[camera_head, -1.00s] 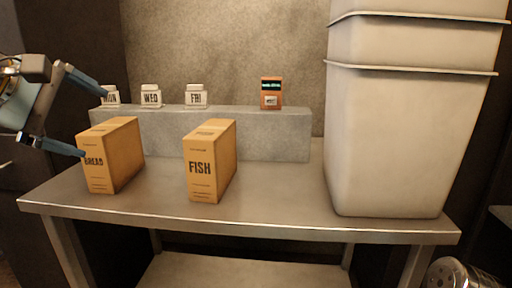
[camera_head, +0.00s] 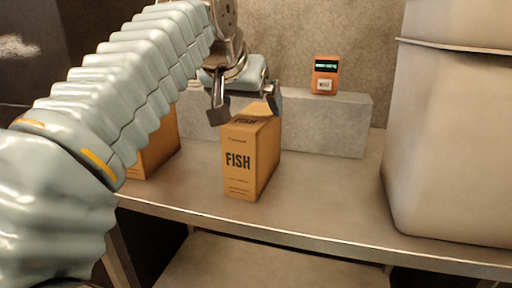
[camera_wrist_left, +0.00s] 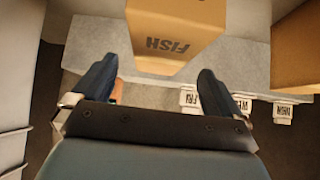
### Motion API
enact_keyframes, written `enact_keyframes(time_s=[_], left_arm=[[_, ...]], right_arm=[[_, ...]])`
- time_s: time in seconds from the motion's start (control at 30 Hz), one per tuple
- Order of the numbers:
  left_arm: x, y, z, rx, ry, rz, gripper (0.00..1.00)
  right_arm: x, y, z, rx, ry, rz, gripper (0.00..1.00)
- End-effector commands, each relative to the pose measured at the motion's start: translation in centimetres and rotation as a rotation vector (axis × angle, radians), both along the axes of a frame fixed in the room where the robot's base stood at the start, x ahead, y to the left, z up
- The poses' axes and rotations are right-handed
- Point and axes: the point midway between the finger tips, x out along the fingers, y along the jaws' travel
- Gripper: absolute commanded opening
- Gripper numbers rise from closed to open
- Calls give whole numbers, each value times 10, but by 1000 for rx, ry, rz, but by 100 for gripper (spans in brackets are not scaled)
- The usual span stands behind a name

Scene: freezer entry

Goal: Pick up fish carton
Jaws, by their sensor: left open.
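The fish carton (camera_head: 239,165), a tan box marked FISH, stands upright on the metal table in the head view. My left gripper (camera_head: 247,103) is over its top, with one finger on either side of the upper part as seen in the head view. The gripper is open with nothing held. In the left wrist view the carton (camera_wrist_left: 175,35) lies ahead of the open fingers, roughly between their lines. Whether the fingers touch it I cannot tell. My right gripper is not in view.
The bread carton (camera_head: 158,150) stands left of the fish carton, partly hidden by my arm. A grey ledge (camera_head: 330,128) behind carries an orange device (camera_head: 325,76) and white labelled blocks (camera_wrist_left: 243,103). Large pale bins (camera_head: 440,150) stand at the right. Table between is clear.

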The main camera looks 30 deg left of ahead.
Motion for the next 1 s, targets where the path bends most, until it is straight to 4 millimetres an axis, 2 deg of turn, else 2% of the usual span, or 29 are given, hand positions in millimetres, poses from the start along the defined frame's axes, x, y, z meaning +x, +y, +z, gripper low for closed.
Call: enact_keyframes(time_s=[0.3,0.6,1.0], left_arm=[[29,6,-35,-2,2,3,100],[34,5,-39,-1,-1,0,100],[34,5,-38,-1,-1,0,39]], right_arm=[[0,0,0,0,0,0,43],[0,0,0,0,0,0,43],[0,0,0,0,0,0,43]])
